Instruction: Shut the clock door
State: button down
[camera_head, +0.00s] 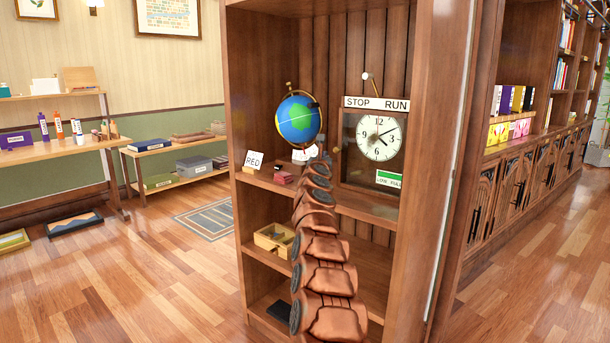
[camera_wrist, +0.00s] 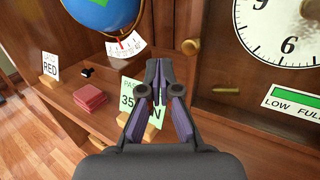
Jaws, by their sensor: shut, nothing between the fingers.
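The wall clock (camera_head: 380,137) stands on the cabinet's upper shelf, with a white dial and a wooden case; part of its dial also shows in the wrist view (camera_wrist: 285,28). A small round knob (camera_head: 336,150) sits at the case's left edge; it also shows in the wrist view (camera_wrist: 190,47), near a brass catch (camera_wrist: 225,90). I cannot tell how far the clock door stands open. My gripper (camera_wrist: 160,64) is shut and empty, left of and below the knob, apart from it. In the head view my arm hides part of the shelf.
A globe (camera_head: 298,119) stands left of the clock, with a RED card (camera_head: 255,160) and red blocks (camera_wrist: 90,98) nearby. A green-and-white card (camera_wrist: 138,110) is partly behind my fingers. A STOP/RUN sign (camera_head: 376,103) tops the clock. The cabinet's side walls bound the shelf.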

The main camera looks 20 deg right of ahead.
jog(key=shift+s+a+b, duration=1.45)
jog(key=shift+s+a, duration=1.2)
jog(key=shift+a, duration=1.3)
jog(key=s+a+r+n+t+y+p, duration=0.15)
jog(key=a+r+n+y+p, duration=0.25)
jog(key=a+r+n+y, duration=0.5)
jog(key=s+a+r+n+y+p, duration=0.2)
jog(key=a+r+n+y+p, duration=0.25)
jog(key=a+r+n, duration=0.55)
jog(key=s+a+r+n+g+y+p, duration=0.2)
jog(key=s+a+n+g+y+p, duration=0.65)
jog(key=s+a, duration=0.75)
jog(key=s+d+f+n+g+h+p, duration=0.1)
jog(key=s+f+n+g+h+p, duration=0.3)
jog(key=s, duration=0.6)
jog(key=s+d+f+n+g+h+b, duration=0.15)
jog(key=s+f+n, duration=0.4)
jog(key=s, duration=0.55)
jog(key=s+d+f+n+g+h+p, duration=0.2)
jog(key=s+d+f, duration=0.4)
jog(key=s+d, duration=0.5)
jog(key=s+d+f+n+g+h+p, duration=0.2)
jog(key=s+d+f+g+h+p, duration=0.2)
jog(key=s+d, duration=0.7)
jog(key=s+f+h+p, duration=0.1)
jog(key=s+f+h, duration=0.1)
jog(key=s, duration=0.5)
